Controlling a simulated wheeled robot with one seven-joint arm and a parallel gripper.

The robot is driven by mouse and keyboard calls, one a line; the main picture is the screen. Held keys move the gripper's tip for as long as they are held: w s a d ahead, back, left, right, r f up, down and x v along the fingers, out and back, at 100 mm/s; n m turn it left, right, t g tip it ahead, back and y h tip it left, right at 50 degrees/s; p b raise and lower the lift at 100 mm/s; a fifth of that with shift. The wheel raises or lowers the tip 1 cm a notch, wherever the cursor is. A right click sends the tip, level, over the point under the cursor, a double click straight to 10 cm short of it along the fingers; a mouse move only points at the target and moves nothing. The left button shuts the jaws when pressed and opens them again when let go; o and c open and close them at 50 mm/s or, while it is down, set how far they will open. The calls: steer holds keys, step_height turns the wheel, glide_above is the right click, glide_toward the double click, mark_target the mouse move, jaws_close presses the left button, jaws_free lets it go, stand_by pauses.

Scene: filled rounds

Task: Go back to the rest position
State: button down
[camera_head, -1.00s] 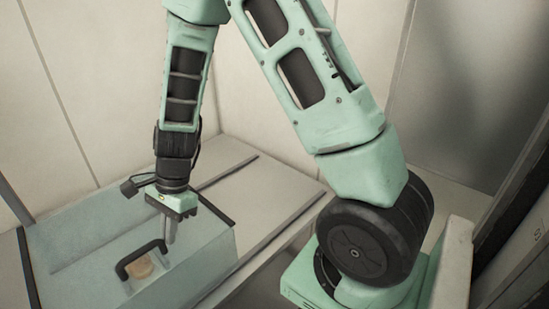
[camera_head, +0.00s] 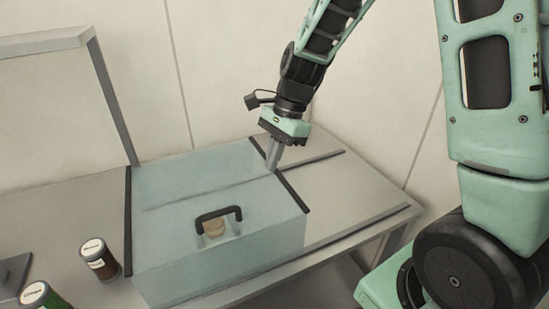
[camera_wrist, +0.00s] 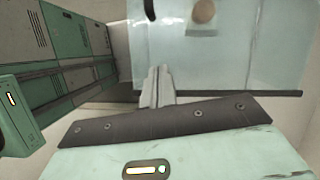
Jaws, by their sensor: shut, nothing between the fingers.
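My gripper (camera_head: 273,155) is shut and empty. In the head view it points down at the right back part of a clear glass-like box (camera_head: 265,232), close to the box's dark right edge strip. I cannot tell whether the fingertips touch it. In the wrist view the gripper's closed fingers (camera_wrist: 157,88) show near the middle, with the clear box (camera_wrist: 225,60) beyond them. My arm comes down from the top right in the head view.
The box has a black handle (camera_head: 218,212) on its front, with a round tan thing (camera_head: 214,228) behind it. Two labelled jars, one brown (camera_head: 100,260) and one green (camera_head: 42,296), stand at left. The table right of the box (camera_head: 335,185) is clear. A grey frame (camera_head: 112,95) rises at back left.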

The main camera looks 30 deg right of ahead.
steer(key=shift+d+r, duration=0.2)
steer(key=shift+r, duration=0.15)
steer(key=s+a+f+n+h+b, duration=0.1)
steer(key=s+a+f+n+b, duration=0.2)
steer(key=s+a+n, duration=0.4)
steer(key=s+a+f+n+h+b, duration=0.2)
steer(key=s+a+f+n+b, duration=0.2)
steer(key=s+n, duration=1)
steer(key=a+n+b, duration=0.2)
steer(key=n, duration=0.1)
steer(key=shift+s+a+f+n+h, duration=0.2)
steer(key=shift+s+a+n+h, duration=0.1)
steer(key=shift+a, duration=0.1)
